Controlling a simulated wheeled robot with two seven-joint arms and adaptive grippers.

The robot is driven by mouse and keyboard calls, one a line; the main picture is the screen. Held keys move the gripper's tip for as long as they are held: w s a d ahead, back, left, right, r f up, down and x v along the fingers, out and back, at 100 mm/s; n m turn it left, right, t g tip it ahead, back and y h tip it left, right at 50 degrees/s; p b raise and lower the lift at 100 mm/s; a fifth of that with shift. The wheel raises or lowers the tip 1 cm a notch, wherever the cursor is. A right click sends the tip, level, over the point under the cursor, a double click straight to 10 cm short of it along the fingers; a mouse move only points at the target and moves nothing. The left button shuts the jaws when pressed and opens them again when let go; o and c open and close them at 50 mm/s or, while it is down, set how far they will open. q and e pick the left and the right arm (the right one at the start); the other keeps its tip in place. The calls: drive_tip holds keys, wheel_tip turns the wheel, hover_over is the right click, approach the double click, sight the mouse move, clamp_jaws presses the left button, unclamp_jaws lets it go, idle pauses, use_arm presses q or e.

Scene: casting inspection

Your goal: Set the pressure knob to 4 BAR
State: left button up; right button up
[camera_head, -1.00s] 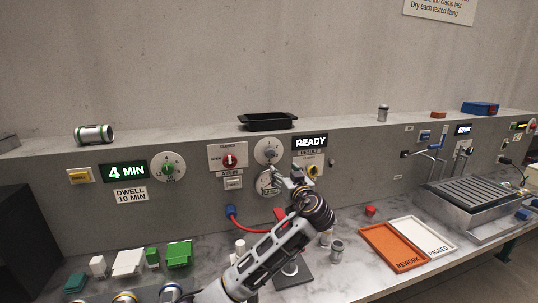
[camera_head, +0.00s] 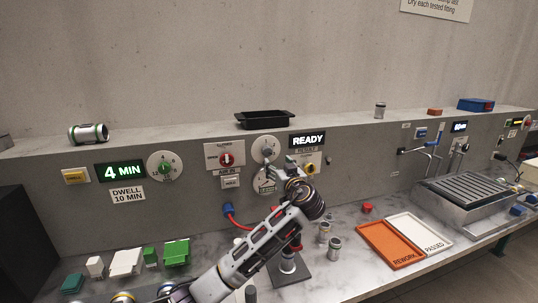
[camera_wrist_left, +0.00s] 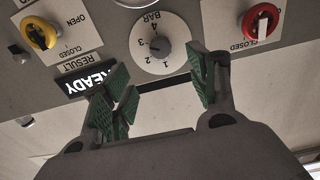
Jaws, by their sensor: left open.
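The pressure knob (camera_wrist_left: 160,48) is a grey knob on a round white dial (camera_wrist_left: 140,62) marked BAR with numbers 1 to 4, seen upside down in the left wrist view. In the head view the dial (camera_head: 265,150) is on the grey panel left of the READY display. I cannot tell for sure which number the knob points at. My left gripper (camera_head: 288,168) is just below and right of the dial. In the wrist view its green-padded fingers (camera_wrist_left: 160,88) are spread apart and empty, below the dial in the picture, not around the knob. My right gripper is not in view.
A red valve knob (camera_head: 225,159) is left of the dial and a yellow one (camera_head: 312,168) right of it. A gauge (camera_head: 263,183) sits below, partly covered by my gripper. The READY display (camera_head: 307,140) is close by. A black tray (camera_head: 264,120) stands on the ledge above.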

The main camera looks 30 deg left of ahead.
sight(268, 153)
use_arm(q)
drive_tip(key=p+x, duration=0.2)
drive_tip(key=x, duration=0.7)
drive_tip(key=shift+w+a, duration=0.1)
drive_tip(key=shift+w, duration=0.05)
drive_tip(key=shift+w+a, duration=0.4)
drive_tip(key=shift+a, duration=0.05)
drive_tip(key=shift+w+a, duration=0.25)
drive_tip(key=shift+a, duration=0.05)
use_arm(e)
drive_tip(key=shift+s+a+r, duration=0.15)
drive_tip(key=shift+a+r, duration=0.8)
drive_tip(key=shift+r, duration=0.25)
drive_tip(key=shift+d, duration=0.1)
use_arm(q)
drive_tip(key=c, duration=1)
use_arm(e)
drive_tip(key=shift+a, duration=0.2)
